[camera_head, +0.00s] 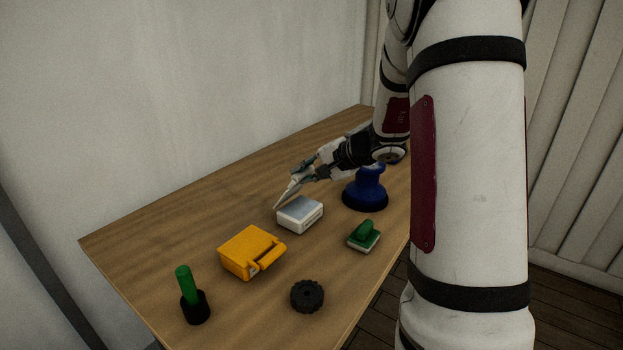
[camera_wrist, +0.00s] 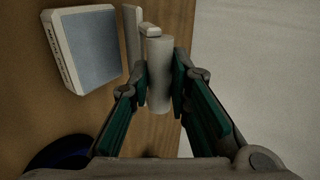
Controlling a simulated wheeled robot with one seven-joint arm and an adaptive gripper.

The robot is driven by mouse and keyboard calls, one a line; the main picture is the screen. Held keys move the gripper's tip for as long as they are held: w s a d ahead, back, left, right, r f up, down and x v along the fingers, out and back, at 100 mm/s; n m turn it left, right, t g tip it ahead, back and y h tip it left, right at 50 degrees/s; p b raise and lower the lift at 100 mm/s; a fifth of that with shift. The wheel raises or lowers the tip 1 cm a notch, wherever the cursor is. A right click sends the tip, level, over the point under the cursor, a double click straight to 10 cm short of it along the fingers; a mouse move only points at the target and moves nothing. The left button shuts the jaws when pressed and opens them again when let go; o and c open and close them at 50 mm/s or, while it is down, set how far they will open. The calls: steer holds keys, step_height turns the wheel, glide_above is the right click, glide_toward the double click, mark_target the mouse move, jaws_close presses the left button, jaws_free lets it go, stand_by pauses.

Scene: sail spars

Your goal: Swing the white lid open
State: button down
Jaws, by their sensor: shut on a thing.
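The white box (camera_head: 302,216) with a flat grey-blue top face sits on the table, and it also shows at the upper left of the wrist view (camera_wrist: 62,50). My gripper (camera_head: 297,184) is low at the box's far left side. In the wrist view, its green-padded fingers (camera_wrist: 160,82) are closed on a pale round bar (camera_wrist: 160,62). A short arm joins the bar to a thin pale plate (camera_wrist: 133,32), seen edge-on beside the box. The plate looks like the white lid standing up, but its joint to the box cannot be made out.
A yellow box (camera_head: 246,250) with a bar handle is nearer. A green peg in a black holder (camera_head: 194,308), a black knobbed wheel (camera_head: 307,296), a green-handled block (camera_head: 364,236) and a blue stand (camera_head: 365,193) surround it. The wooden table (camera_head: 170,240) is clear along the wall.

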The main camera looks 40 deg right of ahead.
steer(key=shift+w+a+r, duration=0.1)
steer(key=shift+w+r, duration=0.1)
steer(key=shift+w+a+r, duration=0.25)
steer(key=shift+w, duration=0.4)
steer(key=shift+w+a+r, duration=0.2)
steer(key=shift+w, duration=0.4)
steer(key=c, duration=1.4)
jaws_free()
steer(key=shift+s, duration=0.15)
